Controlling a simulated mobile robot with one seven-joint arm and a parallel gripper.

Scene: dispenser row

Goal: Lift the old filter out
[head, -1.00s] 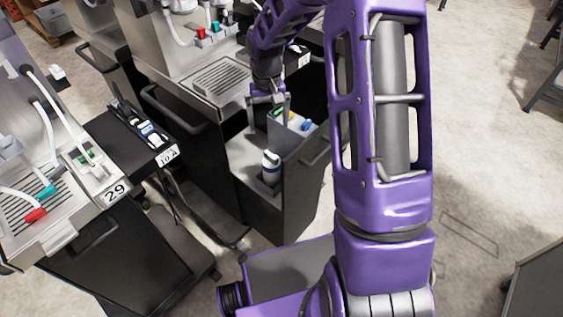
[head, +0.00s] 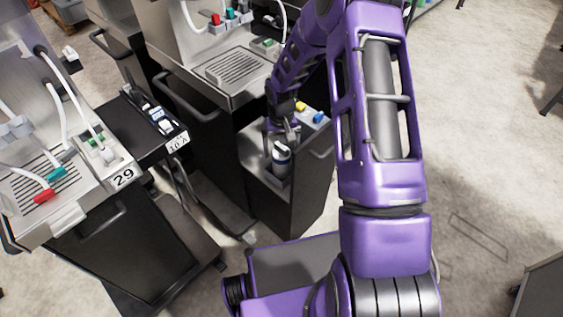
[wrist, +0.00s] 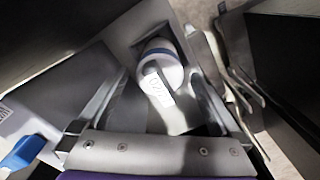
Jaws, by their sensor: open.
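The filter (head: 281,161) is a white upright cylinder with dark and blue bands, standing in a square well in the top of the grey cabinet (head: 255,160). My gripper (head: 282,138) is open above the filter in the head view. In the wrist view its two fingers stand to the left and right of the filter, with gaps visible. I cannot tell whether the fingertips reach down past its top.
A blue part (head: 318,118) and a yellow part (head: 301,106) sit at the cabinet's far end. The blue part (wrist: 24,152) is also at lower left in the wrist view. The dispenser with a drip grille (head: 232,70) stands close behind. Floor is open to the right.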

